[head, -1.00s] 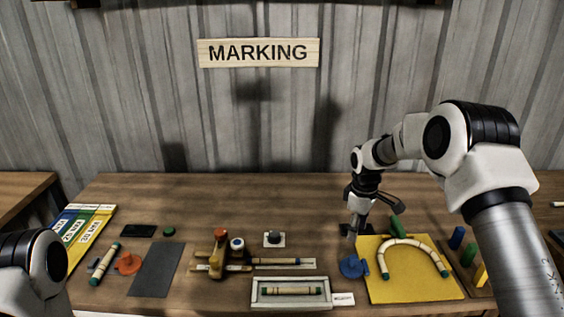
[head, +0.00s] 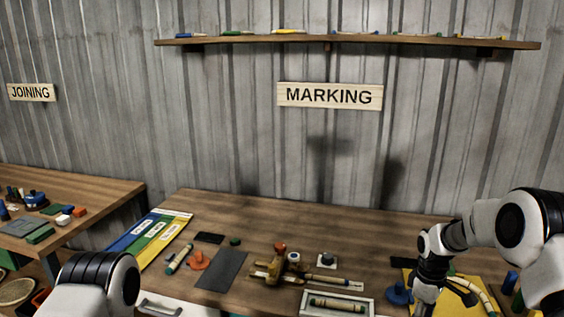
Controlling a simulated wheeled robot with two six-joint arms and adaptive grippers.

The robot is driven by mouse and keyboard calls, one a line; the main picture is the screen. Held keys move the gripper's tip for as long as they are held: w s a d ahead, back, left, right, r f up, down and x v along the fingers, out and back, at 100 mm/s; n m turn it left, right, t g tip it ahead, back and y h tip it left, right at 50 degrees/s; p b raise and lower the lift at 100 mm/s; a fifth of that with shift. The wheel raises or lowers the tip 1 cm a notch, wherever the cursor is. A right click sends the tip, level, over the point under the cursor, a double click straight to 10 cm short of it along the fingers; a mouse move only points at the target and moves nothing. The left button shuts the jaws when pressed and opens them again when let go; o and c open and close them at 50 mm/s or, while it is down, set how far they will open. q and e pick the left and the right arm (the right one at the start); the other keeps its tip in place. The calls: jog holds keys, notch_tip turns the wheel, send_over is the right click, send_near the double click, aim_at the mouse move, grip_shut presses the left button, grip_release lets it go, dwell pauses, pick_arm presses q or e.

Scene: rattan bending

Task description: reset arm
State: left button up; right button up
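My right arm comes in from the right, and its gripper (head: 428,299) hangs at the bottom right of the head view, over the near left side of the yellow mat (head: 398,275). Its fingertips are at or past the bottom edge, so its opening cannot be made out. A pale curved rattan piece (head: 487,300) lies on the mat to the right of it, partly cut off. My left arm shows only as a rounded link at the bottom left; its gripper is out of view.
A blue round item (head: 398,293) sits just left of the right gripper. A white tray (head: 312,309) holds a rattan stick (head: 337,304). A wooden jig (head: 275,269), dark mat (head: 221,270) and coloured chart (head: 150,238) lie further left. A second table (head: 100,183) stands at left.

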jog(key=s+a+f+g+b, duration=0.1)
jog(key=s+a+f+g, duration=0.25)
jog(key=s+f, duration=1)
jog(key=s+a+f+m+t, duration=0.1)
jog(key=s+a+f+m, duration=0.1)
jog(key=s, duration=0.5)
jog(key=s+a+f+m+t+b, duration=0.1)
jog(key=s+f+m+t, duration=0.1)
jog(key=s, duration=0.5)
jog(key=s+a+f+m+t, duration=0.1)
jog(key=s+a+f+m, duration=0.1)
jog(key=s+m, duration=0.3)
jog(key=s+f, duration=0.1)
jog(key=s, duration=0.2)
jog(key=shift+a+f+t+b, duration=0.15)
jog(key=shift+a+t+b, duration=0.15)
jog(key=shift+t, duration=0.05)
jog(key=shift+s, duration=0.15)
